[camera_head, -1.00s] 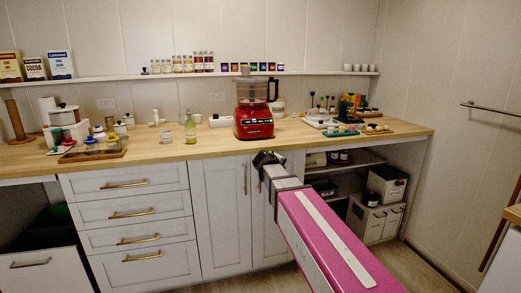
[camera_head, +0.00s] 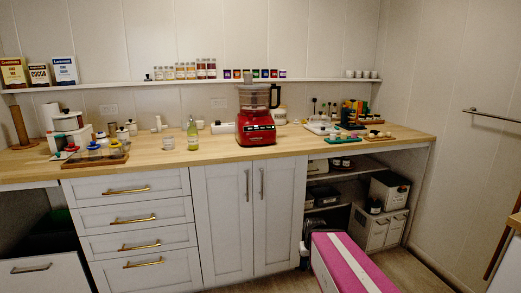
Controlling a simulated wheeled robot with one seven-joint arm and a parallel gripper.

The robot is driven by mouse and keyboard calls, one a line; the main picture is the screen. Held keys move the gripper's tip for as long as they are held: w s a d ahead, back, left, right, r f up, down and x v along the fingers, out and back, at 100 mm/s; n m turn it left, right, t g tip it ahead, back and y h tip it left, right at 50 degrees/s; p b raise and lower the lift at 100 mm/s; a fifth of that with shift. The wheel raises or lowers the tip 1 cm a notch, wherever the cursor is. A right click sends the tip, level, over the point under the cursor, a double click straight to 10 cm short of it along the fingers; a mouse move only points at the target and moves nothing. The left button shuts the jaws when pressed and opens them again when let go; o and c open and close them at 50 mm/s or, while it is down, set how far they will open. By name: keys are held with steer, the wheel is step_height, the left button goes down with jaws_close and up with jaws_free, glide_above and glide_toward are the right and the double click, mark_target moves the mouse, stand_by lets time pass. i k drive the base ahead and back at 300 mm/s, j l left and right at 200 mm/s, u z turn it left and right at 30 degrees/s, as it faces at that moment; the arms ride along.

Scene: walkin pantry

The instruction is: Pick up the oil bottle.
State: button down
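A small upright bottle with yellow-green contents (camera_head: 192,134), which looks like the oil bottle, stands on the wooden counter (camera_head: 220,152), left of the red food processor (camera_head: 256,127). A small clear jar (camera_head: 168,142) stands close to its left. The end of my arm, with what looks like my gripper (camera_head: 304,252), is low in front of the cabinets, below counter height and well to the right of the bottle. Its fingers are too small and hidden to read. Nothing touches the bottle.
A tray of jars (camera_head: 95,155) sits at the counter's left, and boards with small items (camera_head: 345,132) at its right. A narrow shelf (camera_head: 200,81) with jars and tins runs along the wall above. The counter front before the bottle is clear.

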mark_target(192, 132)
steer(key=i+j, duration=0.1)
steer(key=j, duration=0.85)
steer(key=i+j, duration=0.15)
steer(key=j, duration=0.35)
steer(key=k+l+u, duration=0.1)
steer(key=i+j+z, duration=0.1)
